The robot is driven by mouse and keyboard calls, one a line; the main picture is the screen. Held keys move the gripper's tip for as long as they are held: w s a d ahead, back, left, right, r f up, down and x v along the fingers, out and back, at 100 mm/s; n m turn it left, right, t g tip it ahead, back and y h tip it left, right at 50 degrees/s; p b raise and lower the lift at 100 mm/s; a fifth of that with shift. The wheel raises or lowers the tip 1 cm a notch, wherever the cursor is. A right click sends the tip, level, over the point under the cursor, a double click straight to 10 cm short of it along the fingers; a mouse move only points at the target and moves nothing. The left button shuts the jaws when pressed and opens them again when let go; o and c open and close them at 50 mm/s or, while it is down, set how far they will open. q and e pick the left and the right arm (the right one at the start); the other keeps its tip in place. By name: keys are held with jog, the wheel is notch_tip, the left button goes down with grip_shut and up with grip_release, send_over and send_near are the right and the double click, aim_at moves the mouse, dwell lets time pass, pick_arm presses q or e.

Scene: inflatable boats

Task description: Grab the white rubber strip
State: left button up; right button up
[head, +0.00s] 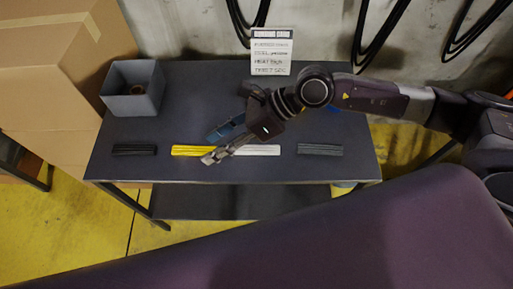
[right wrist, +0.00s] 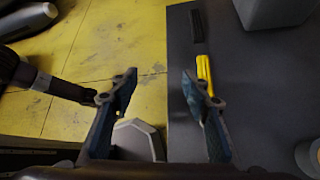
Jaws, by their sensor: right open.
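The white rubber strip (head: 256,150) lies flat on the dark table, between a yellow strip (head: 192,151) and a dark grey strip (head: 320,150). My right gripper (head: 213,146) is open and above the table, over the place where the yellow and white strips adjoin. Its finger hides part of them in the head view. In the right wrist view, my open right gripper (right wrist: 160,82) has nothing between its fingers, and the yellow strip (right wrist: 204,72) shows beside the right finger. I cannot make out the white strip there. My left gripper is not in the head view.
The dark table (head: 120,175) also bears a black strip (head: 134,150) at left and a grey open box (head: 133,89) behind it. A printed sign (head: 271,52) stands at the back. Cardboard boxes (head: 50,80) stand left of the table. The table's front strip is clear.

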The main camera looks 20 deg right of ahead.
aim_at(260, 148)
jog(key=w+d+f+h, duration=0.1)
jog(key=d+f+h, duration=0.1)
jog(key=d, duration=0.3)
jog(key=w+d+f+n+h, duration=0.1)
jog(key=d+f+h, duration=0.1)
jog(key=d, duration=0.3)
jog(key=w+d+f+h, duration=0.1)
jog(key=d+f+h, duration=0.1)
jog(key=d, duration=0.3)
jog(key=shift+w+d+f+n, duration=0.2)
jog(key=shift+d+f+n, duration=0.1)
jog(key=shift+d+f, duration=0.05)
jog(key=shift+f+h, duration=0.3)
jog(key=p+x, duration=0.3)
jog(key=x, duration=0.3)
jog(key=shift+w+a+f, duration=0.1)
jog(key=shift+a+f, duration=0.15)
jog(key=shift+f, duration=0.25)
jog(key=shift+c, duration=0.5)
jog(key=c, duration=1)
grip_shut()
jog(key=shift+r, duration=0.15)
